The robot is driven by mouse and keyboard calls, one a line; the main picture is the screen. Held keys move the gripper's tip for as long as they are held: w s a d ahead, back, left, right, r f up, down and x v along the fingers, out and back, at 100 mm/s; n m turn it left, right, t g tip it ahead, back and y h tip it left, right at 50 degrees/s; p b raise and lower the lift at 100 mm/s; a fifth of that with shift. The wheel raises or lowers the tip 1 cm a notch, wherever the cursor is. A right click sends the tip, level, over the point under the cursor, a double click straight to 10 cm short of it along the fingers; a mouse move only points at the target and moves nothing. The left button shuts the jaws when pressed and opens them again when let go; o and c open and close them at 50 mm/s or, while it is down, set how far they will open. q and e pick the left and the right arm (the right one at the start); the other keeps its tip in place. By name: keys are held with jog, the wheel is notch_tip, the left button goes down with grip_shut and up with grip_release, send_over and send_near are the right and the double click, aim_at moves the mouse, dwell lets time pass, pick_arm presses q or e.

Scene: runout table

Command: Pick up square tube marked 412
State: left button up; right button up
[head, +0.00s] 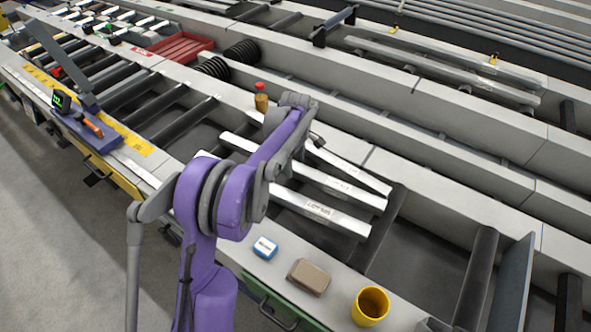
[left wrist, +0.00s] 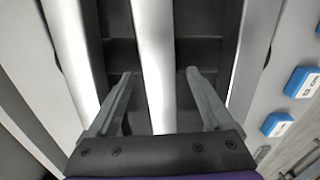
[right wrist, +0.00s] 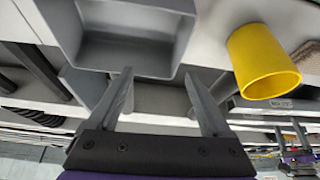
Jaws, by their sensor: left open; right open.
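Several pale square tubes lie side by side across the dark rollers in the head view. The nearest tube (head: 320,212) and the one behind it (head: 345,190) carry labels too small to read surely, so I cannot tell which is marked 412. My left arm covers part of the tubes. In the left wrist view my left gripper (left wrist: 158,74) is open, with one pale tube (left wrist: 155,45) running between its fingers, apparently ungripped. Another pale tube (left wrist: 70,45) lies left of it. My right gripper (right wrist: 158,73) is open and empty, away from the tubes.
A blue-and-white block (head: 265,248), a tan block (head: 308,277) and a yellow cup (head: 370,306) stand on the near ledge. A bottle with a red cap (head: 261,97) stands behind the tubes. A grey open bin (right wrist: 125,50) shows in the right wrist view.

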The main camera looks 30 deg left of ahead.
pick_arm(q)
notch_tip(320, 180, down, 2)
jog(key=shift+f, duration=0.1)
jog(key=shift+c, duration=0.2)
grip_shut()
dwell(1.3)
